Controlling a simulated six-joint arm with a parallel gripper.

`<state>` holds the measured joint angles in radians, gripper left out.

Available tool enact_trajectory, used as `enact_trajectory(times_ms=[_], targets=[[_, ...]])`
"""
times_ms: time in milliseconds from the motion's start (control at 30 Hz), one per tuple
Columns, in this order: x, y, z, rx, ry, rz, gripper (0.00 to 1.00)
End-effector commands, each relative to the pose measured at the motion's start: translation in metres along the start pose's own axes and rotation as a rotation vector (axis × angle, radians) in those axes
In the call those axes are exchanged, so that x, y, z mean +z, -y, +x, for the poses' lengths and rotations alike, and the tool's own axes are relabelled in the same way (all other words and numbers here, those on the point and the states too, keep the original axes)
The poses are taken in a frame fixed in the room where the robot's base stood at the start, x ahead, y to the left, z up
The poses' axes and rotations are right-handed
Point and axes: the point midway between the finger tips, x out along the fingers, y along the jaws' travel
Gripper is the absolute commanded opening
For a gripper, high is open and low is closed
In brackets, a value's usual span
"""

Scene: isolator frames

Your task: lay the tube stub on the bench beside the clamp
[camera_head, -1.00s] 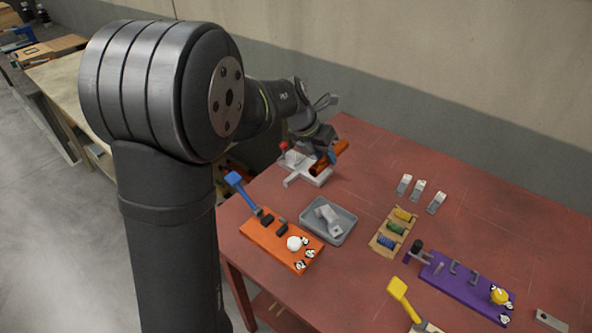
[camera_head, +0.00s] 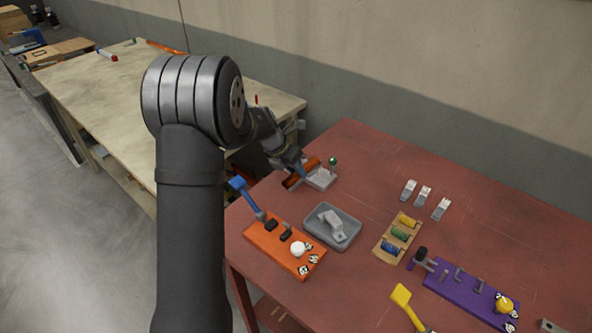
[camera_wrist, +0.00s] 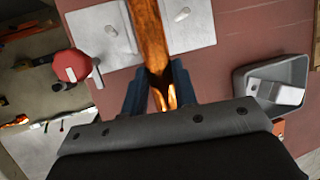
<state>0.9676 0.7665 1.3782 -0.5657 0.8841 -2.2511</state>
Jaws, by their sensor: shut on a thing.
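The tube stub is a copper-brown pipe (camera_head: 302,172), also in the wrist view (camera_wrist: 150,35). My gripper (camera_wrist: 157,88) is shut on it, with a dark finger on each side. In the head view my gripper (camera_head: 297,167) is by the clamp (camera_head: 322,180) at the table's far left. The clamp shows in the wrist view as pale grey plates (camera_wrist: 188,28) on both sides of the tube, with a red ball knob (camera_wrist: 71,65) at left. I cannot tell whether the tube touches the clamp. My arm hides part of the clamp in the head view.
The red bench (camera_head: 380,160) is bare right of the clamp. A grey tray (camera_head: 347,240) with a grey part stands in front. An orange board (camera_head: 265,240) with a blue-handled lever (camera_head: 246,197) is nearby. A green ball (camera_head: 332,160) stands at the clamp.

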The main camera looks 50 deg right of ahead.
Motion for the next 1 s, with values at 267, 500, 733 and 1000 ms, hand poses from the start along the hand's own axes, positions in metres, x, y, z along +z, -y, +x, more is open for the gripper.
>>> enact_trajectory(times_ms=[267,500,733,1000], targets=[[0.000,0.000,0.001,0.001,0.002,0.001,0.00],[-0.001,-0.001,0.003,0.001,0.002,0.001,0.48],[-0.001,-0.001,0.003,0.001,0.001,0.001,0.48],[-0.002,-0.002,-0.026,0.004,0.004,0.001,0.48]])
